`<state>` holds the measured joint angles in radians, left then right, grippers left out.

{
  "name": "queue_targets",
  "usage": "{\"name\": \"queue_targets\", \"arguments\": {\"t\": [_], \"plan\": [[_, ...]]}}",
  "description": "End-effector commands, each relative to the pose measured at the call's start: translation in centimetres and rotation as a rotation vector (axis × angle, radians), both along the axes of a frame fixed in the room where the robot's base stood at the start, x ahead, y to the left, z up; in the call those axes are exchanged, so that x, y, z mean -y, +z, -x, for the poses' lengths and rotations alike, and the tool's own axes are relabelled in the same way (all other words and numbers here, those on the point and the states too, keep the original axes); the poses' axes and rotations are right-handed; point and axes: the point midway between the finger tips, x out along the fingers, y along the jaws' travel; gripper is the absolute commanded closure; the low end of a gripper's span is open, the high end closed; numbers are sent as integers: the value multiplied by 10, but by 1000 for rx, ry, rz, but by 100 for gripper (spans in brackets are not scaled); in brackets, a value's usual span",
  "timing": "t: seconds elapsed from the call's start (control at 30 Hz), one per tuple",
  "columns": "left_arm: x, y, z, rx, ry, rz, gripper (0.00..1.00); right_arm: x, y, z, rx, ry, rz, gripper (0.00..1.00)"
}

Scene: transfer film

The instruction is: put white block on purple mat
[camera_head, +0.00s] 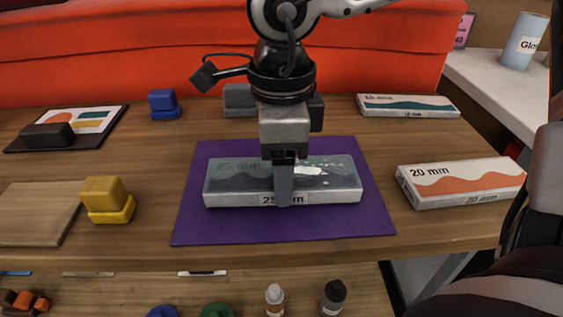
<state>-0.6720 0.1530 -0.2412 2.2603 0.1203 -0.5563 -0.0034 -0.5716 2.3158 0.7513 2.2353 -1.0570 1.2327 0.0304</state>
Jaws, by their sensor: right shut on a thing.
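The white block (230,190), a long box with a grey-blue wave print and a "25 mm" label, is over the middle of the purple mat (345,222). It appears to lie flat on the mat, though I cannot tell for sure that it touches. My right gripper (284,195) comes down from above and is shut on the block near its middle. One finger covers part of the front label; the other finger is hidden. My left gripper is not in view.
Similar white boxes, one with orange print (460,182) and one with teal print (408,105), lie to the right. A yellow block (107,200) and wooden board (35,215) are left. A blue block (163,103) and grey block (238,99) stand behind. A lower shelf holds bottles (333,298).

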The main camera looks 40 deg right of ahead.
Motion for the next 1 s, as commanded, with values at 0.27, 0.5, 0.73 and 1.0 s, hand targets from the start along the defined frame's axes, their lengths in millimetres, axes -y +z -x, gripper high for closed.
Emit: {"name": "queue_targets", "arguments": {"t": [0.27,0.5,0.73,1.0], "plan": [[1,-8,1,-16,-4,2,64,0,-3,0,1,0,1,63],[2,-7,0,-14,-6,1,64,0,-2,0,0,0,0,15],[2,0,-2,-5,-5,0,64,0,2,0,-1,0,0,15],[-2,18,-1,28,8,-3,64,0,55,-1,6,-1,1,15]]}}
